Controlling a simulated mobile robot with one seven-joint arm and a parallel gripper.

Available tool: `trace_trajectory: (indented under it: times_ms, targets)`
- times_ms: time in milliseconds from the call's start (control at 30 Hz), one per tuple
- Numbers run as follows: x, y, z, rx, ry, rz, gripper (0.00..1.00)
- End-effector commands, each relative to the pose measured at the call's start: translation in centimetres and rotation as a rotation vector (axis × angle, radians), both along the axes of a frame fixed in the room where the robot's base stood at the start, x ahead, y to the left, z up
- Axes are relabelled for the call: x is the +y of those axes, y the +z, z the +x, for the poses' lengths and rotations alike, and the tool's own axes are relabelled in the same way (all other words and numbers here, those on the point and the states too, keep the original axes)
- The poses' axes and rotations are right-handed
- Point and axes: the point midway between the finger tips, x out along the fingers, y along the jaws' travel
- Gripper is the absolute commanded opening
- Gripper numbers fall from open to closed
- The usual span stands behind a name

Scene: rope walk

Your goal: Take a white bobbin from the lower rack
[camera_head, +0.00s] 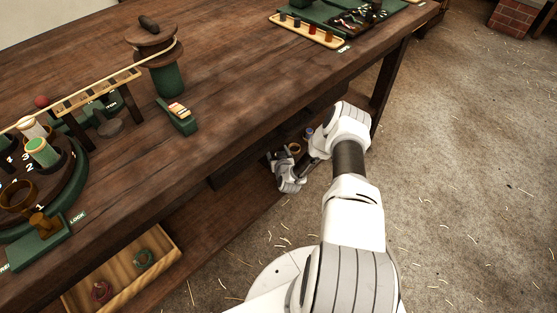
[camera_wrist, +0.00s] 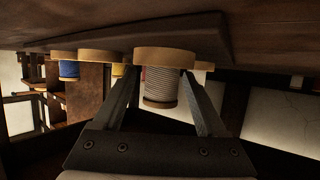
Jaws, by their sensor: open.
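A bobbin wound with whitish-grey thread (camera_wrist: 161,86), with pale wooden end discs, is at the centre of the wrist view. My gripper (camera_wrist: 160,92) is open, with one dark finger on each side of this bobbin. I cannot tell whether either finger touches it. In the head view my gripper (camera_head: 273,160) is low beside the workbench's front edge, and the bobbin there is not clear. A blue bobbin (camera_wrist: 69,70) is to the left in the wrist view. A yellow one (camera_wrist: 117,70) is partly hidden behind the left finger.
The wooden workbench (camera_head: 225,85) overhangs the lower shelf (camera_head: 215,220). A wooden tray (camera_head: 125,272) with a green and a dark red ring is on that shelf. A brown board (camera_wrist: 270,35) runs close along the top of the wrist view. The straw-strewn floor (camera_head: 465,170) is open at right.

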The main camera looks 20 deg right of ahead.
Motion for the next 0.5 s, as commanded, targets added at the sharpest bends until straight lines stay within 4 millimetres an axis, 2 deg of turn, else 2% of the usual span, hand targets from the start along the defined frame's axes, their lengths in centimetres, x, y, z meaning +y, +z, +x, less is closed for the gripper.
trace_trajectory:
  times_ms: [67,100,500]
  targets:
    - [0.02,0.02,-0.03,0.000,0.000,0.000,0.74]
    - [0.02,0.03,-0.04,0.000,0.000,0.000,0.71]
    - [0.03,0.00,-0.07,0.001,0.000,0.000,0.00]
